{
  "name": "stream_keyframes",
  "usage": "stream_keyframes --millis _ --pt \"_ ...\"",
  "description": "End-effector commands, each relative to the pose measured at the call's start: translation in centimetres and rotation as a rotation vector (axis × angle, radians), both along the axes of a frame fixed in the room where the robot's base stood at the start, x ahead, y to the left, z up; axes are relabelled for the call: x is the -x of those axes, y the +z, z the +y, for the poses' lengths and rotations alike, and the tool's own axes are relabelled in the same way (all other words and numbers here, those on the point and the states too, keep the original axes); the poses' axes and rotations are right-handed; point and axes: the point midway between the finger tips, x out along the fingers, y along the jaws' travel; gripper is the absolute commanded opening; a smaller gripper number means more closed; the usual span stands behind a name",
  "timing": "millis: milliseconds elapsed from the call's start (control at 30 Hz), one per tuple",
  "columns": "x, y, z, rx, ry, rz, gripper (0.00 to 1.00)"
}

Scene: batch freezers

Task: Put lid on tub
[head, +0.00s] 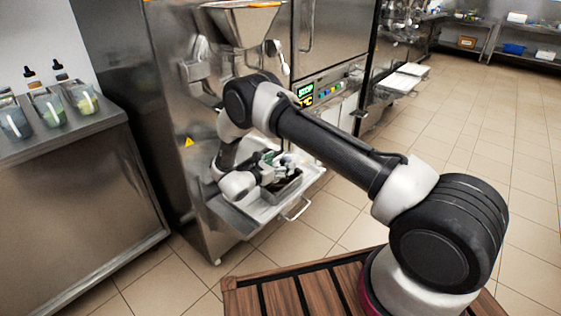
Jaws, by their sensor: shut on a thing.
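A grey metal tub (287,190) sits on the pale tray shelf at the front of the freezer, below its outlet. My gripper (283,164) is at the tub, over its far left part, reached from the left by my wrist. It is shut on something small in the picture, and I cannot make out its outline. I cannot pick out the lid with certainty; my gripper and wrist cover part of the tub's top. I cannot tell whether the held thing touches the tub.
The tray shelf (245,216) has a wire handle (298,209). A steel counter (70,190) with several containers stands left. Tiled floor (450,130) is open at right.

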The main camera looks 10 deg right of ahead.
Motion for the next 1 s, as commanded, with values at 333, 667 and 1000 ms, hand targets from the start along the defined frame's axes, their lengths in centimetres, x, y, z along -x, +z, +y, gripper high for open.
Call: stream_keyframes --millis 333,667,1000 --pt "0.0 -3.6 0.0 0.001 0.001 0.001 0.65" --pt "0.0 -5.2 0.0 0.000 0.002 0.000 0.65" --pt "0.0 -5.2 0.0 0.000 0.002 0.000 0.65"
